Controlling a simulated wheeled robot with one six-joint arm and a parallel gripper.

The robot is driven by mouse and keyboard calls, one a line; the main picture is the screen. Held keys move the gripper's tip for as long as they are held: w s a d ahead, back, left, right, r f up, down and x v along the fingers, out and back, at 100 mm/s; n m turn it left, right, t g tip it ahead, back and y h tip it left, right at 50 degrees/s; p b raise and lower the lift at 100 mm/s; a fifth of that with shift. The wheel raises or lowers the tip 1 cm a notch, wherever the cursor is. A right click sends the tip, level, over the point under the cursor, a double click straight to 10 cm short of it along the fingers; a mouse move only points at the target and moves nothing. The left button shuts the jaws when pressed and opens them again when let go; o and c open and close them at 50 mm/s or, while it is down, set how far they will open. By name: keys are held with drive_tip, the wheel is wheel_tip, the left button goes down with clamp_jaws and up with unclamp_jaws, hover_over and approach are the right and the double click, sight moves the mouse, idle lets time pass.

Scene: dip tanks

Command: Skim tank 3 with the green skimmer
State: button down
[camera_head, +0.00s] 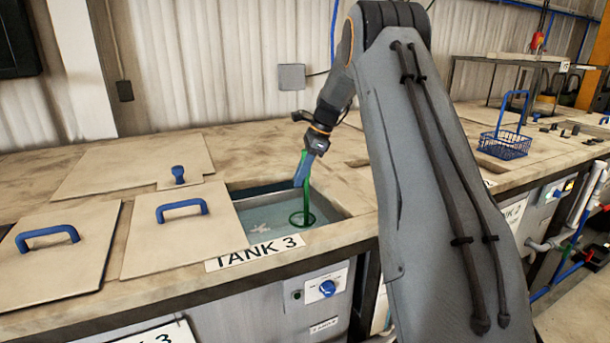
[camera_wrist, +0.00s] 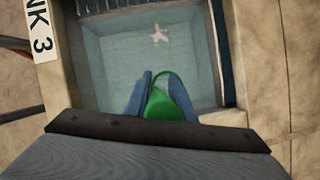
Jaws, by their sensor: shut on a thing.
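Tank 3 (camera_head: 262,212) is open, with bluish liquid inside and a "TANK 3" label (camera_head: 254,252) on its front edge. A small pale patch (camera_head: 260,228) lies on the liquid; it also shows in the wrist view (camera_wrist: 159,34). My gripper (camera_head: 302,168) is over the right part of the tank, pointing down. It is shut on the green skimmer (camera_head: 307,200), whose ring hangs down at the liquid, to the right of the patch. I cannot tell how deep the ring sits. In the wrist view the green skimmer (camera_wrist: 165,97) is between the blue fingers, its lower part hidden.
A lid with a blue handle (camera_head: 182,210) lies left of the opening, another (camera_head: 48,237) farther left. A lid with a blue knob (camera_head: 178,174) lies behind. A blue wire basket (camera_head: 505,143) stands right. My arm hides part of the counter.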

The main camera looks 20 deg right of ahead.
drive_tip(key=shift+a+p, duration=1.15)
drive_tip(key=shift+a, duration=7)
drive_tip(key=shift+s+d, duration=1.45)
drive_tip(key=shift+s, duration=1.55)
drive_tip(key=shift+d, duration=6.1)
drive_tip(key=s+a, duration=0.3)
drive_tip(key=a, duration=0.4)
drive_tip(key=s+a, duration=0.3)
drive_tip(key=a, duration=0.5)
drive_tip(key=shift+s, duration=0.25)
